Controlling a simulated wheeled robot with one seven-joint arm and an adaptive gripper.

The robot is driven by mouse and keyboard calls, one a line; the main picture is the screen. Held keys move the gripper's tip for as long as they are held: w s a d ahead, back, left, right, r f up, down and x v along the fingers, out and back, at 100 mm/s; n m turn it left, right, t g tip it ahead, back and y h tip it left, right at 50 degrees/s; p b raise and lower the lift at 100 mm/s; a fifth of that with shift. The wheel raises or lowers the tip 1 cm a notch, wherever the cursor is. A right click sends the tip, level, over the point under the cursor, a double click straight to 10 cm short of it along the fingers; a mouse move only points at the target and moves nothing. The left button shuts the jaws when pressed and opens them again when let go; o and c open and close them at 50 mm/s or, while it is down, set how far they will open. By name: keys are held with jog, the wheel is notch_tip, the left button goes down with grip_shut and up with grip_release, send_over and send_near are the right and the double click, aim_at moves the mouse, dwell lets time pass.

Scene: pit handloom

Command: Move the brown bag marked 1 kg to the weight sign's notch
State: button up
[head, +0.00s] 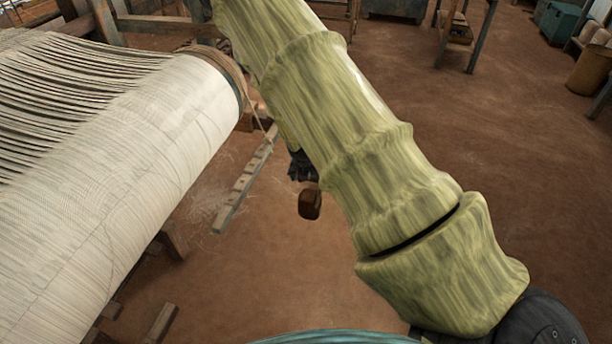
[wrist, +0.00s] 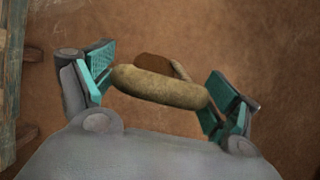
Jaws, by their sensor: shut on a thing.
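The brown bag (head: 310,204) hangs just below my gripper (head: 302,170) in the head view, above the earthen floor. In the wrist view my gripper (wrist: 160,92) has its teal pads at both ends of a thick tan bar-like part (wrist: 160,87), apparently the bag's handle. The bag's brown body (wrist: 152,64) shows partly behind that bar. The 1 kg mark cannot be seen. A long wooden bar with a row of notches or holes (head: 246,182) is left of the bag, apart from it, with a cord at its upper end. No sign can be made out.
The large cloth-and-warp roll (head: 120,140) of the loom fills the left of the head view. Wooden frame pieces (head: 172,241) stand below it. Open floor (head: 480,140) lies to the right, with a brown basket (head: 590,70) far off.

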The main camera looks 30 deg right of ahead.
jog(key=s+d+r+p, duration=0.1)
jog(key=s+d, duration=0.4)
jog(key=s, duration=0.1)
jog(key=shift+s+d, duration=0.35)
dwell(0.7)
dwell(0.8)
